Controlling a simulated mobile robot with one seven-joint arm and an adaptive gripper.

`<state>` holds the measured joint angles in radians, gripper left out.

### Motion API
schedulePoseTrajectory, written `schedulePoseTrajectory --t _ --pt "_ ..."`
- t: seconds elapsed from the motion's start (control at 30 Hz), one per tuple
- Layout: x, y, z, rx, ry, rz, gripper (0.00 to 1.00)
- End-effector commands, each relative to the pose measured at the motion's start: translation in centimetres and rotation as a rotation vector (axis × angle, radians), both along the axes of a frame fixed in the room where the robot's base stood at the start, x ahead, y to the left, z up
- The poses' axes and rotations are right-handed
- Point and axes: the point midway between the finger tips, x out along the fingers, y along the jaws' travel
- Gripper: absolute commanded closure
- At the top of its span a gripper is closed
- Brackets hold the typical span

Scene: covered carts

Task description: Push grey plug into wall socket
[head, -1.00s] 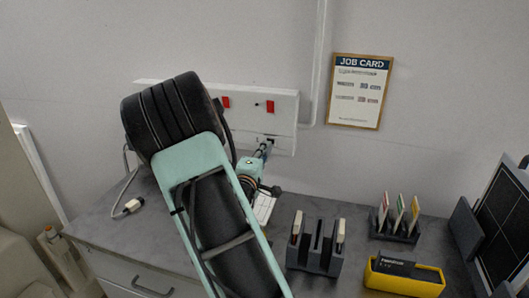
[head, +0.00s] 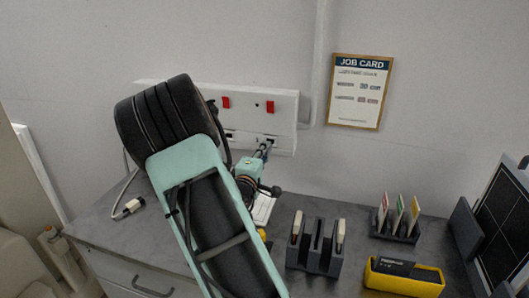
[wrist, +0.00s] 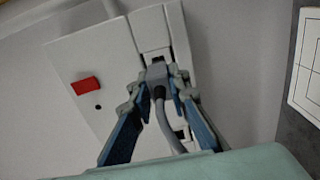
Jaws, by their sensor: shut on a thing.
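The grey plug (wrist: 156,75) is between the blue fingertips of my gripper (wrist: 159,88), with its grey cable running down towards the wrist. My gripper is shut on it. The white wall socket panel (wrist: 118,62) is right in front, and the plug overlaps the lower edge of a dark socket opening (wrist: 155,55). I cannot tell whether its pins are in. In the head view my gripper (head: 264,150) is at the lower right of the panel (head: 287,105); the plug is too small to make out there.
The panel has red switches (head: 270,107). A white connector (head: 130,207) lies on the grey counter (head: 105,222). A dark rack (head: 315,247), a card holder (head: 396,228) and a yellow bin (head: 403,281) stand to the right. A job card (head: 360,92) hangs on the wall.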

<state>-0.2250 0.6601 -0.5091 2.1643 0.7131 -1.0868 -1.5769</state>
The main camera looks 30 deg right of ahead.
Motion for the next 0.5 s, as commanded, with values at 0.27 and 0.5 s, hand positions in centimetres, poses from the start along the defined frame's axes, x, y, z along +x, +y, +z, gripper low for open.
schedulePoseTrajectory --t 0.27,0.5 --pt "0.01 -0.01 0.03 -0.001 -0.001 0.0 1.0" --pt "0.26 -0.35 0.03 -0.001 -0.001 -0.001 1.0"
